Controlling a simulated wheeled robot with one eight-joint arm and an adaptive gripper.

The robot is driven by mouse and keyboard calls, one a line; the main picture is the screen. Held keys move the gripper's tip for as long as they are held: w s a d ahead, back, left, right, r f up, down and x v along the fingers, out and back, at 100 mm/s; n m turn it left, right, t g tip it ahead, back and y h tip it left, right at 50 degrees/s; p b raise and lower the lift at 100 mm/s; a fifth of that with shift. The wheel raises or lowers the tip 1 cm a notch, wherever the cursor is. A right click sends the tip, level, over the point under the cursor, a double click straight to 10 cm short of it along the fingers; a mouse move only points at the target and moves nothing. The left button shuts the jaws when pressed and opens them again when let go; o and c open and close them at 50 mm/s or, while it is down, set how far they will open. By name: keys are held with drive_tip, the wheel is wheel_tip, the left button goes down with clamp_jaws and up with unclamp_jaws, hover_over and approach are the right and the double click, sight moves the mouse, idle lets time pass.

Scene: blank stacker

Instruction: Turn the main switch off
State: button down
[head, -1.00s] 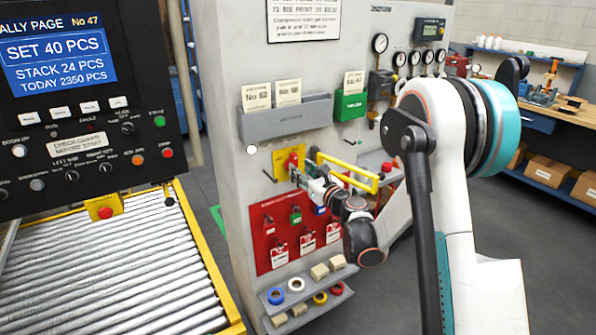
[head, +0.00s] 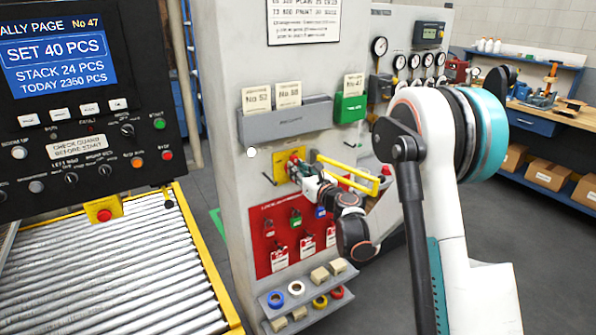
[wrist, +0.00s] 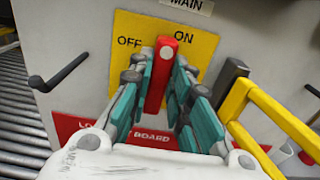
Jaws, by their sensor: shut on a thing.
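The main switch has a red handle (wrist: 160,80) on a yellow plate (wrist: 207,43), marked OFF at left and ON at right under a MAIN label. In the wrist view the handle stands nearly upright, its top nearer the ON mark. My gripper (wrist: 160,85) has its two teal fingers on either side of the handle and is shut on it. In the head view the yellow plate (head: 281,168) is on the side of the grey cabinet, with my gripper (head: 298,168) at it. The handle's base is partly hidden by the fingers.
A yellow guard rail (head: 347,172) stands out right of the switch. A dark hook (wrist: 60,75) sticks out at left. Below is a red lockout board (head: 262,238) with padlocks and tags. A roller conveyor (head: 110,265) lies left.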

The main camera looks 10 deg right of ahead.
drive_tip(key=shift+s+a+f+n+b, duration=0.15)
drive_tip(key=shift+n+b, duration=0.4)
drive_tip(key=shift+n, duration=2.45)
drive_tip(key=shift+a+f+n+b, duration=0.3)
drive_tip(key=shift+n+b, duration=0.25)
drive_tip(key=shift+n, duration=2.45)
drive_tip(key=shift+s+a+f+n+b, duration=0.15)
drive_tip(key=shift+n+b, duration=0.4)
drive_tip(key=shift+n, duration=2.45)
drive_tip(key=c, duration=1.5)
unclamp_jaws()
drive_tip(key=shift+w, duration=0.1)
